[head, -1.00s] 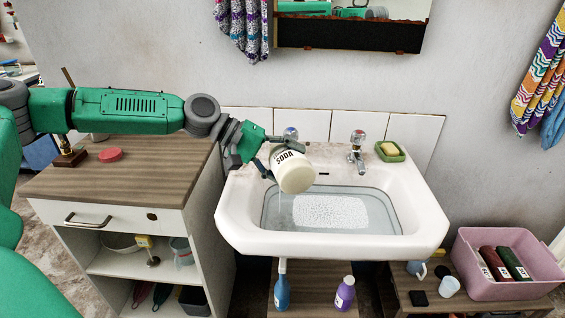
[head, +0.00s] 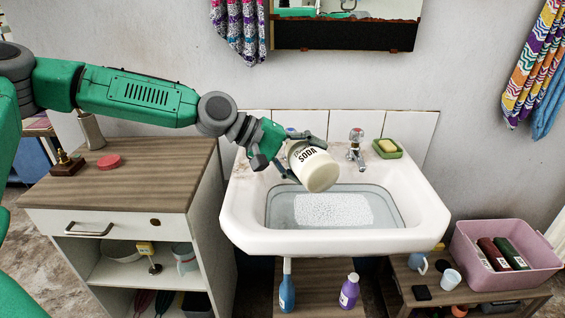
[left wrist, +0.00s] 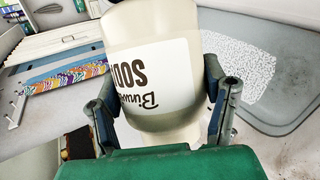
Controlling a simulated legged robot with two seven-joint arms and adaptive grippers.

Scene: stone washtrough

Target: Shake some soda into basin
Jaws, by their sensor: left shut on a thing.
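My left gripper (head: 300,160) is shut on the soda container (head: 316,172), a cream jar with a white label reading SODA. It holds the jar tilted, above the left part of the basin (head: 237,218). The jar's pale end points down and to the right; no falling powder is clear now. Clear water stands in the white basin, with a speckled white patch (head: 345,210) in it. In the left wrist view the jar (left wrist: 160,35) sits between both fingers, its label upside down; the patch also shows there (left wrist: 232,75). My right gripper is not in view.
Two taps, one visible clearly (head: 356,148), and a green soap dish (head: 388,149) sit on the basin's back rim. A wooden-topped cabinet (head: 150,170) stands to the left. A pink crate (head: 475,265) stands at the lower right. Bottles (head: 349,291) stand below the basin.

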